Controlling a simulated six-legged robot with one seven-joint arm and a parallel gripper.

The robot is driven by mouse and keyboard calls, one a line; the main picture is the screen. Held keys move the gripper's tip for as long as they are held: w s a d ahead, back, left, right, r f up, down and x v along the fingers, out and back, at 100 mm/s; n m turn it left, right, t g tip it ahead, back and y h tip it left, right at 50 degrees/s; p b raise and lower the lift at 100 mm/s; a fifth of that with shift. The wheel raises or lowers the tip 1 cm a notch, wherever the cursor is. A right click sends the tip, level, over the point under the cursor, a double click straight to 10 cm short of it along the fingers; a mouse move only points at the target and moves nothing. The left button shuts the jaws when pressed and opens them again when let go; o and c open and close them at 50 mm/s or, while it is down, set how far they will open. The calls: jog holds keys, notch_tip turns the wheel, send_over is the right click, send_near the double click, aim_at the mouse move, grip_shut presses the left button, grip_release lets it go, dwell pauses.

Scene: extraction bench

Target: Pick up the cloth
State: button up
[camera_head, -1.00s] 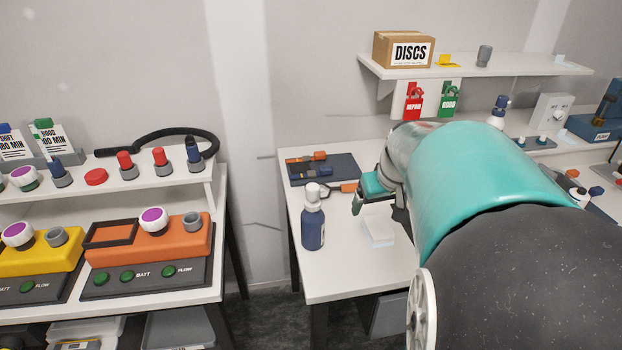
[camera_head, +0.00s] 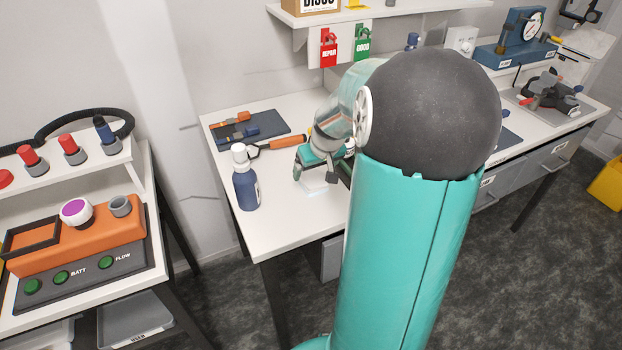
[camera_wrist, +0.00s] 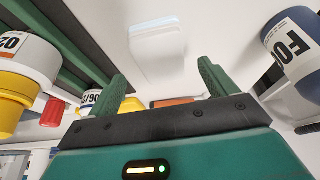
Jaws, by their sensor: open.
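The cloth (camera_head: 316,188) is a small, flat, pale white-blue folded piece on the white bench top, partly hidden by my gripper in the head view. The wrist view shows the cloth (camera_wrist: 158,52) as a whitish rectangle just beyond the fingertips, roughly in line with the gap between them. My gripper (camera_head: 314,173), teal with green fingers, is over the bench close to the cloth. In the wrist view my gripper (camera_wrist: 162,82) has its fingers wide apart with nothing between them. I cannot tell its exact height above the cloth.
A dark blue bottle with a white cap (camera_head: 246,182) stands left of the cloth. An orange-handled tool (camera_head: 285,142) lies behind it, beside a dark mat (camera_head: 270,124) with tools. In the wrist view a white and yellow container (camera_wrist: 22,75) is at the left.

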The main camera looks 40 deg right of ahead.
aim_at(312, 176)
jog(key=shift+x, duration=1.85)
jog(key=shift+a+f, duration=0.1)
jog(key=shift+f, duration=0.15)
jog(key=c, duration=1.1)
jog(key=shift+w+r, duration=0.1)
jog(key=shift+r, duration=0.45)
notch_tip(312, 176, up, 3)
jog(key=shift+f, duration=0.15)
jog(key=s+a+r, duration=0.2)
jog(key=s+r, duration=0.1)
jog(key=s, duration=0.1)
jog(key=s+a+r, duration=0.6)
jog(key=s, duration=0.1)
jog(key=shift+s+r, duration=0.35)
